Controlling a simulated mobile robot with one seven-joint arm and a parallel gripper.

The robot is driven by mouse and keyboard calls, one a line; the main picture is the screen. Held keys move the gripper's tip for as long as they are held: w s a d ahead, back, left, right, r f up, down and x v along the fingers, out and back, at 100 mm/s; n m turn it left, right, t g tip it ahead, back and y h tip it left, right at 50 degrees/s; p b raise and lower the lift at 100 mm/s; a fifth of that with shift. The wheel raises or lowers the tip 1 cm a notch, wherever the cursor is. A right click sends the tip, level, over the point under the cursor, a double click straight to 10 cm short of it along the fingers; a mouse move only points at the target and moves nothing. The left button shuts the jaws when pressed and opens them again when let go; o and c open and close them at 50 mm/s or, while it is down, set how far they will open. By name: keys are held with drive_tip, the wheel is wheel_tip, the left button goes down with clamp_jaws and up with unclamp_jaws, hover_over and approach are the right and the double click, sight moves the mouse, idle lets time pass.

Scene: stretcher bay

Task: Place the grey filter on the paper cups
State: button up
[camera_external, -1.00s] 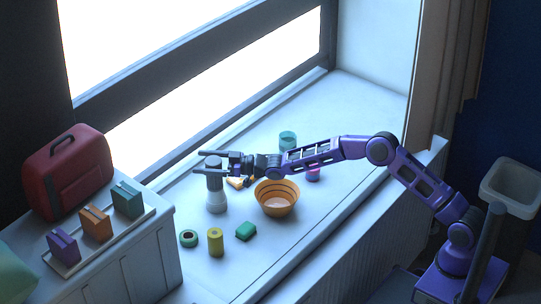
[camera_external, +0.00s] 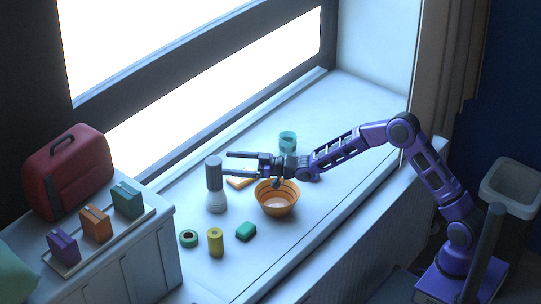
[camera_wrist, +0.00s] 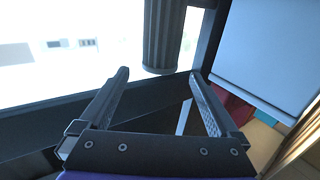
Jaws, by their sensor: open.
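The grey filter (camera_external: 214,173) is a ribbed dark cylinder. It stands upright on top of the white paper cups (camera_external: 216,203) on the window sill. My gripper (camera_external: 227,165) is open and empty, just to the right of the filter, with its fingers pointing toward it. In the wrist view, the filter (camera_wrist: 163,35) shows beyond and between the spread fingertips (camera_wrist: 160,75), with a gap around it. The paper cups cannot be made out clearly in the wrist view.
An orange bowl (camera_external: 277,205) stands below my wrist. A green ring (camera_external: 188,238), a yellow cylinder (camera_external: 215,242) and a green block (camera_external: 245,231) lie in front. A teal cup (camera_external: 288,141) is behind. A cabinet with a red bag (camera_external: 70,172) stands left.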

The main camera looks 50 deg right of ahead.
drive_tip(key=shift+v, duration=1.45)
